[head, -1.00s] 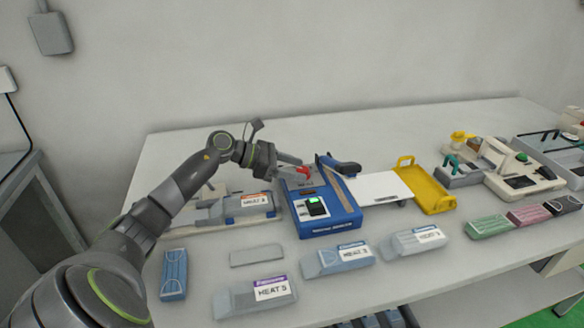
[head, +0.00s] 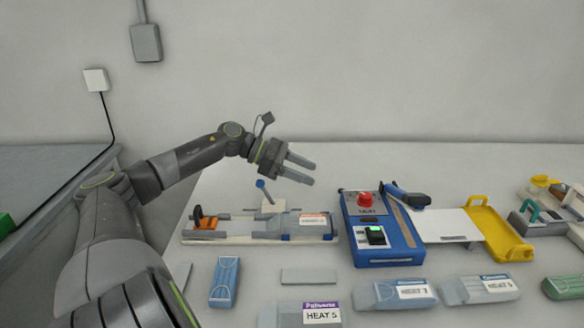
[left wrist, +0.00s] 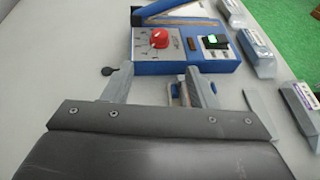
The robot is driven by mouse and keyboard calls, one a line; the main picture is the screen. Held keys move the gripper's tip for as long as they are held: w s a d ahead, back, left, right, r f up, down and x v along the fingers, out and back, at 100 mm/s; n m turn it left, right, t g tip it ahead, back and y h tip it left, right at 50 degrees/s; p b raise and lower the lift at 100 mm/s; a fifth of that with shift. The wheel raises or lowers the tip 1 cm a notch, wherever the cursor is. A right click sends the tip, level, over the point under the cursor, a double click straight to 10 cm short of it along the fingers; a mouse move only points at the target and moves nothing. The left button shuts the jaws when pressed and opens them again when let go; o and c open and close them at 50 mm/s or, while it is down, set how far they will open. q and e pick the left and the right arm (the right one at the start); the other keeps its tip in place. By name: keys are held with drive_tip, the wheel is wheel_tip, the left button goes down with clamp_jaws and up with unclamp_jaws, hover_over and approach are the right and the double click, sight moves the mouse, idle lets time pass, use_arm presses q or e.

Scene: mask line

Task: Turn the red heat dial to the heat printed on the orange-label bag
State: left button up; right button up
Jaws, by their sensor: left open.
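In the left wrist view the dial (left wrist: 146,38) shows on a pale numbered plate, clear of the fingers. Its exact setting is too small to read. The orange-label bag (head: 275,228) lies in a tray fixture left of the sealer. Its label starts with "HEAT", but the number is blurred now; it looked like 3 in the earlier frame. My left gripper (head: 313,174) is open and empty, in the air up and left of the dial. My right gripper is out of view.
A purple-label bag (head: 322,316) reading HEAT 5 and blue-label bags (head: 413,292) lie in front. A blue packet (head: 225,282) and grey plate (head: 308,276) lie nearby. A sealer lever (head: 408,196) stands beside the dial. A yellow tray (head: 500,235) is at right.

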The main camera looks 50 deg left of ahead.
use_arm(q)
drive_tip(key=shift+v, duration=1.55)
